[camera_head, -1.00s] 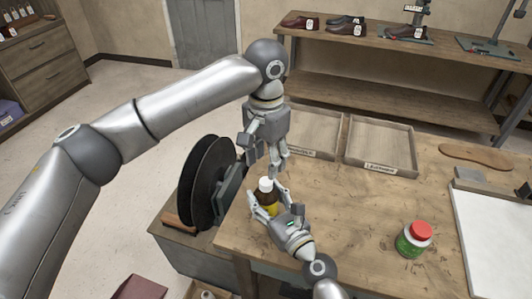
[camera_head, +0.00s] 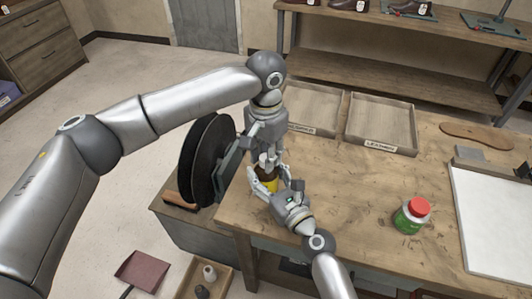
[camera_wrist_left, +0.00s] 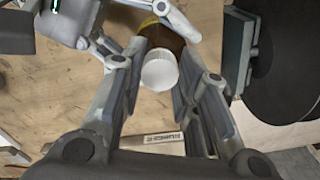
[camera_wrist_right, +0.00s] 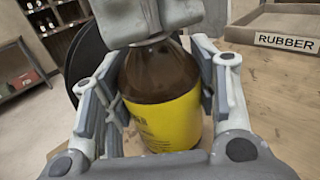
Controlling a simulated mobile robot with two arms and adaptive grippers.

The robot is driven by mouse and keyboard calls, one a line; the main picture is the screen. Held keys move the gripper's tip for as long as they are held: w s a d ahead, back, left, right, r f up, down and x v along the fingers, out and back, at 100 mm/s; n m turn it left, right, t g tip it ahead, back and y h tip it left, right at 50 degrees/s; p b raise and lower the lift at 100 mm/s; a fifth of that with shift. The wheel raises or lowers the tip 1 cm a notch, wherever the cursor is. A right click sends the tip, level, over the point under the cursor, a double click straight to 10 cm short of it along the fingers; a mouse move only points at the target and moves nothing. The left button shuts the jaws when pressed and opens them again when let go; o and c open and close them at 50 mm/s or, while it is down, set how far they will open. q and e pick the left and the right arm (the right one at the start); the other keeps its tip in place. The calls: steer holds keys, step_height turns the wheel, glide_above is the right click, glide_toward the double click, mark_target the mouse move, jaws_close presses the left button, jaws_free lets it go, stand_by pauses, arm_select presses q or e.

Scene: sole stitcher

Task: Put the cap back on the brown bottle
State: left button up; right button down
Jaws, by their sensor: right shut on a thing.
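The brown bottle (camera_wrist_right: 158,82) with a yellow label stands upright near the table's left edge. My right gripper (camera_head: 267,181) is shut around its body, with a finger on each side in the right wrist view. The white cap (camera_wrist_left: 160,70) sits at the bottle's top in the left wrist view; I cannot tell how firmly it is seated. My left gripper (camera_head: 267,159) points down over the bottle, its fingers open on either side of the cap. In the head view this gripper hides the cap.
Labelled wooden trays (camera_head: 381,148) lie at the back. Black discs (camera_head: 207,160) stand just left of the table. The table's middle is clear.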

arm_select(q)
jaws_close()
steer(key=o, duration=0.6)
jaws_free()
steer(key=shift+o, duration=0.2)
arm_select(e)
steer(key=shift+c, duration=2.4)
jaws_free()
arm_select(q)
step_height(320, 180, up, 12)
arm_select(e)
steer(key=v, duration=1.2)
